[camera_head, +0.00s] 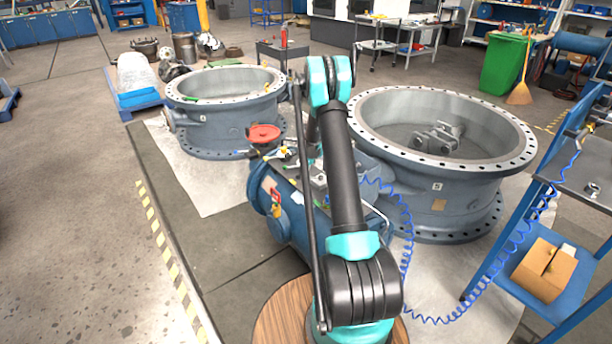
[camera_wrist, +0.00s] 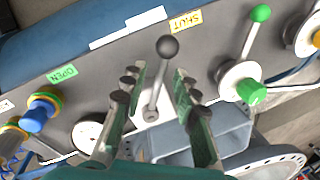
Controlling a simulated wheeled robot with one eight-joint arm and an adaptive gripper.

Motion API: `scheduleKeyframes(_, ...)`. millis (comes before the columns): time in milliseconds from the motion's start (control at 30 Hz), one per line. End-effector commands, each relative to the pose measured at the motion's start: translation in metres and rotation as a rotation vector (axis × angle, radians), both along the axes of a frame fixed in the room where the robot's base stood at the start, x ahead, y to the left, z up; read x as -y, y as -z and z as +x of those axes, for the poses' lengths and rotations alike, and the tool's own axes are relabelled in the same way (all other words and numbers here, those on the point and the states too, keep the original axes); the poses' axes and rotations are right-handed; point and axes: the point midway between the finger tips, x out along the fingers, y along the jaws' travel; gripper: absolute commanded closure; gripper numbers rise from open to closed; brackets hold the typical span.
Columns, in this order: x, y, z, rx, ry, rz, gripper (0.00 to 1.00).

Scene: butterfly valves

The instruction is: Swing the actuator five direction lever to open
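In the wrist view a direction lever (camera_wrist: 155,97) with a black ball knob stands on a grey panel (camera_wrist: 110,62). Its knob leans toward the yellow SHUT label (camera_wrist: 186,20). The green OPEN label (camera_wrist: 62,74) is to the left. My gripper (camera_wrist: 159,76) is open, with one finger on each side of the lever in the picture; no contact shows. The fingers hide parts of the panel. In the head view the blue actuator (camera_head: 298,222) lies between two large valve bodies, and my arm hides the gripper and lever.
A green-knobbed lever (camera_wrist: 252,45) stands to the right; a blue-and-yellow fitting (camera_wrist: 40,108) is at the left. Large flanged valve bodies (camera_head: 222,84) (camera_head: 440,187) flank the actuator. A blue coiled hose (camera_head: 405,235) runs to a blue-framed stand (camera_head: 530,250) on the right.

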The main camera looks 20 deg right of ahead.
Motion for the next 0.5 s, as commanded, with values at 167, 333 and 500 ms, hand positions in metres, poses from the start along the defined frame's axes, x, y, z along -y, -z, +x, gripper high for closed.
scheduleKeyframes(167, 0.0, -0.0001, 0.0, 0.0, 0.0, 0.0, 0.7)
scheduleKeyframes(333, -0.0001, -0.0002, 0.0001, 0.0, 0.0, 0.0, 0.92)
scheduleKeyframes(500, -0.0001, -0.0003, 0.0001, 0.0, 0.0, 0.0, 1.0)
